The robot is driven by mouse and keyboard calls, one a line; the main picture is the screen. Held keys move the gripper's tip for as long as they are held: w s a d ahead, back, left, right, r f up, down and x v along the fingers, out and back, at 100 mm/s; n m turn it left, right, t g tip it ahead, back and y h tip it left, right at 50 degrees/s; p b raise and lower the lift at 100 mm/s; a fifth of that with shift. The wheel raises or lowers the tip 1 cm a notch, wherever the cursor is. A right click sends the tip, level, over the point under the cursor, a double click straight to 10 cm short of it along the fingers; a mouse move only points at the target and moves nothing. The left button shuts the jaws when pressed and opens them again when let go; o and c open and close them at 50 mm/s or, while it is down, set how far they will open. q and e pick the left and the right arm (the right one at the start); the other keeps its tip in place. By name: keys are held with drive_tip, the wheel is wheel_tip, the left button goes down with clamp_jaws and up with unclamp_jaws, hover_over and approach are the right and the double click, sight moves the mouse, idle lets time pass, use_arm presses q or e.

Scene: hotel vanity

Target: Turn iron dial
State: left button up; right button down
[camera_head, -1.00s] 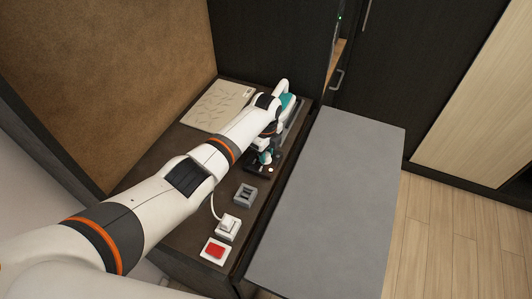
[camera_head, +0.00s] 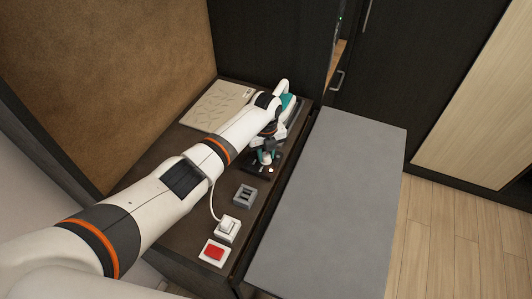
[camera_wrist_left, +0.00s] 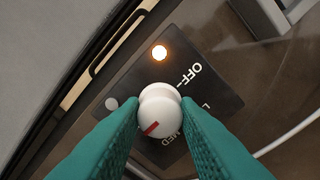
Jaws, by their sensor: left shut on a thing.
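The white iron dial (camera_wrist_left: 160,108) sits on a dark panel (camera_wrist_left: 215,92) marked OFF and MED, with another label partly hidden. A red mark on the knob points to the lower left in the wrist view. An amber lamp (camera_wrist_left: 159,52) on the panel is lit. My left gripper (camera_wrist_left: 160,112) is shut on the dial, one teal finger on each side. In the head view my left gripper (camera_head: 265,156) is over the panel, and the fingers hide most of the dial. The teal and white iron (camera_head: 288,103) stands behind, partly hidden by my arm. My right gripper is not in view.
On the dark counter (camera_head: 184,150) are a grey switch block (camera_head: 245,195), a white plug unit (camera_head: 228,229) with a cord, and a red button (camera_head: 214,252). A patterned sheet (camera_head: 215,105) lies at the back. A grey board (camera_head: 325,200) is at the right.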

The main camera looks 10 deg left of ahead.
sight(266, 155)
use_arm(q)
drive_tip(key=shift+w+r, duration=0.1)
drive_tip(key=o, duration=1)
wheel_tip(266, 155, up, 12)
drive_tip(key=shift+b, duration=1.15)
